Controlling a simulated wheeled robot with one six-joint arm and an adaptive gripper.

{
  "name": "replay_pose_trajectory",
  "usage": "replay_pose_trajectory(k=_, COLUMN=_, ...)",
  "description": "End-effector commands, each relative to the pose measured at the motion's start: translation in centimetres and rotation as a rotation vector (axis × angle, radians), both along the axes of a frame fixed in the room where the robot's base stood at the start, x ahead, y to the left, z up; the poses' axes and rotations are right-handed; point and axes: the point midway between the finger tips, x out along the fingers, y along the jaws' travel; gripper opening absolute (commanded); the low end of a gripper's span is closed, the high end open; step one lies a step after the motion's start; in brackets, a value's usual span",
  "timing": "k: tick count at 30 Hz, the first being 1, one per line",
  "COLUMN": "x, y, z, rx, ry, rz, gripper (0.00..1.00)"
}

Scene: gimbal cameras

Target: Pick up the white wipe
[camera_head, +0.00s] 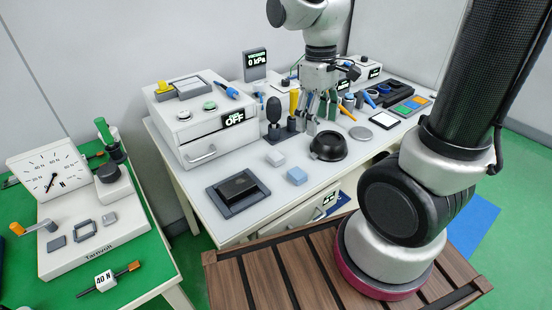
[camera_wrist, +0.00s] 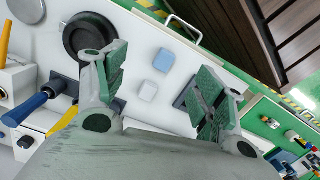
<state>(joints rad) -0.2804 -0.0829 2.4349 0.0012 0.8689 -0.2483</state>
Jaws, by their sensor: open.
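The white wipe (camera_head: 275,158) is a small pale block lying flat on the white bench top. In the wrist view the white wipe (camera_wrist: 148,92) shows between my two spread fingers. A similar blue block (camera_head: 297,176) lies just in front and to the right of it, and the blue block (camera_wrist: 164,61) is also in the wrist view. My gripper (camera_head: 318,118) is open and empty, above the back of the bench, behind and to the right of the wipe. Its green-padded fingers (camera_wrist: 163,80) are spread wide and apart from both blocks.
A round black pan (camera_head: 328,146) stands right of the wipe, and a dark square tray (camera_head: 237,188) lies to its front left. A stand with upright black and yellow handles (camera_head: 274,112) is behind it. A white drawer unit (camera_head: 200,125) stands at the back left.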

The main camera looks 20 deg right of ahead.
Motion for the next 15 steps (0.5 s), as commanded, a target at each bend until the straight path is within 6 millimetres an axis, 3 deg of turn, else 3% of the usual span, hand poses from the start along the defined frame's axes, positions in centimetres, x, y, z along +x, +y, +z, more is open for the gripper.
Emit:
replay_pose_trajectory(k=3, x=2.3, y=2.4, z=-3.9, rx=0.003, ry=0.062, rz=0.254, gripper=0.7)
replay_pose_trajectory(k=9, x=6.2, y=5.6, z=-9.3, rx=0.048, ry=0.078, rz=0.749, gripper=0.7)
replay_pose_trajectory(k=15, x=9.7, y=6.9, z=-9.5, rx=0.068, ry=-0.023, rz=1.136, gripper=0.7)
